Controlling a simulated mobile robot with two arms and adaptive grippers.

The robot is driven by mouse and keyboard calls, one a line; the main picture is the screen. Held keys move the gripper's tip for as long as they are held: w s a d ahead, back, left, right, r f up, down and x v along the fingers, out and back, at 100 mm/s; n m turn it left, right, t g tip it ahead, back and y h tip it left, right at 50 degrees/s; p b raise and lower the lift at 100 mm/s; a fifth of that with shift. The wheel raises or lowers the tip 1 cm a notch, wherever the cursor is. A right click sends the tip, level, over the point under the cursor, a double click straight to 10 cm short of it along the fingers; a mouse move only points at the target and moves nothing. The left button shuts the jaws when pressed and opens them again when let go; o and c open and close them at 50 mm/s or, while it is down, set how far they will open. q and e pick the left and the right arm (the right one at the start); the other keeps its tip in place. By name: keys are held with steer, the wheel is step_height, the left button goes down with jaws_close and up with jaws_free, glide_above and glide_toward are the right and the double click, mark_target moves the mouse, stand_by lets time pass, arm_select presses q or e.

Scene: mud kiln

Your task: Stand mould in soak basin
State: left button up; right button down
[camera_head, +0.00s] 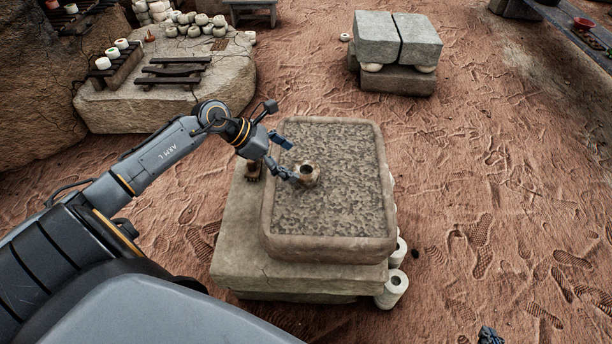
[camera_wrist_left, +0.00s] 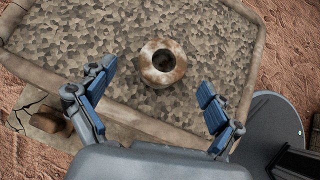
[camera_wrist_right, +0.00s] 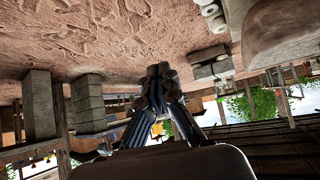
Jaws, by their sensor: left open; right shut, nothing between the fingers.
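A round, rust-and-cream pot-like mould (camera_head: 308,175) with a dark round opening stands upright in the soak basin (camera_head: 330,248), left of its middle. In the left wrist view, the mould (camera_wrist_left: 162,62) lies just beyond the space between my fingertips, its opening facing the camera. The basin is a rectangular stone trough filled with mottled grey-brown matter. My left gripper (camera_head: 287,159) is open and empty over the basin's left side, one finger close beside the mould; contact cannot be told. My right gripper (camera_wrist_right: 158,74) is shut and empty, away from the basin.
The basin rests on a stone slab (camera_head: 240,235); a small brown object (camera_head: 253,171) stands on its left ledge. White cylinders (camera_head: 394,287) stand at its right front corner. Stone blocks (camera_head: 395,40) lie behind. A rock ledge (camera_head: 150,105) holds racks and pots. The ground at right is open.

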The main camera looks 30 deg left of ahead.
mark_target(305, 170)
arm_select(q)
steer(key=b+x, duration=0.1)
steer(key=x, duration=0.4)
steer(key=shift+s+d+f, duration=0.1)
steer(key=shift+d, duration=0.15)
steer(key=shift+d+f, duration=0.2)
steer(key=shift+f, duration=0.05)
steer(key=c, duration=1.6)
steer(key=shift+o, duration=0.2)
arm_select(e)
steer(key=w+a+r+t+y, duration=0.1)
steer(key=w+a+r+t, duration=0.1)
steer(key=w+r+t, duration=0.2)
steer(key=shift+w+r, duration=0.3)
steer(key=shift+r, duration=0.25)
arm_select(q)
steer(key=shift+r, duration=0.1)
